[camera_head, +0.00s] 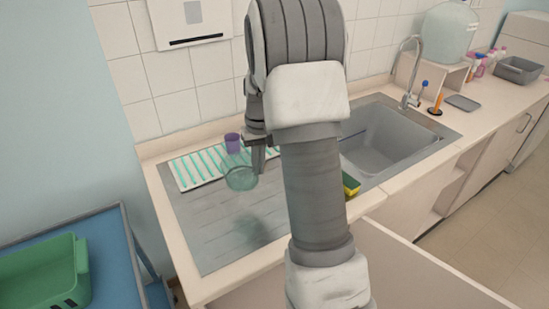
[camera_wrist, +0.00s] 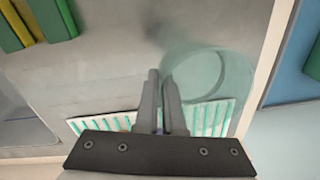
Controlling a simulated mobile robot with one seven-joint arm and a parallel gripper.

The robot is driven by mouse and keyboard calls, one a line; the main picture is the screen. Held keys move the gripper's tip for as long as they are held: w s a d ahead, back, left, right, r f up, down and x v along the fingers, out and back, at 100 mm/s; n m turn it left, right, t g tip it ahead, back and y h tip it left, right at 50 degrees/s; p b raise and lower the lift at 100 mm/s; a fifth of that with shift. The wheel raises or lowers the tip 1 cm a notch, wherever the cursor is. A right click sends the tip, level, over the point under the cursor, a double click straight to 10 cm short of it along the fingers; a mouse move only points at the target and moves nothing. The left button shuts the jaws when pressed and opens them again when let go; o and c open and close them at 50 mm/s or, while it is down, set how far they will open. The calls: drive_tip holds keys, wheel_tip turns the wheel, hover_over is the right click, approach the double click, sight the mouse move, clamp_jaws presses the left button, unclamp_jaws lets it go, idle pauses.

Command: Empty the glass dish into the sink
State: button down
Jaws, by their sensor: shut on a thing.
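The glass dish (camera_head: 240,178) is round, clear and greenish. It hangs above the steel drainboard, left of the sink (camera_head: 385,150). My gripper (camera_head: 258,160) is shut on the dish's rim; my arm hides part of the gripper in the head view. In the wrist view the fingers (camera_wrist: 164,98) pinch the near left edge of the dish (camera_wrist: 222,78). The dish looks about level. I cannot tell whether liquid is in it. The sink basin looks empty where it shows, and my arm covers its left edge.
A striped drying mat (camera_head: 190,172) lies on the drainboard with a purple cup (camera_head: 232,143) at its back. The tap (camera_head: 408,75) stands behind the basin. A green crate (camera_head: 45,272) sits on a blue cart at left.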

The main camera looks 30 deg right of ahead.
drive_tip(key=s+a+f+n, duration=0.1)
drive_tip(key=s+a, duration=0.1)
drive_tip(key=a, duration=0.6)
drive_tip(key=s+a+f+n, duration=0.1)
drive_tip(key=s+a, duration=0.2)
drive_tip(key=a, duration=0.4)
drive_tip(key=shift+a+f, duration=0.35)
drive_tip(key=shift+f, duration=0.05)
drive_tip(key=shift+s, duration=0.2)
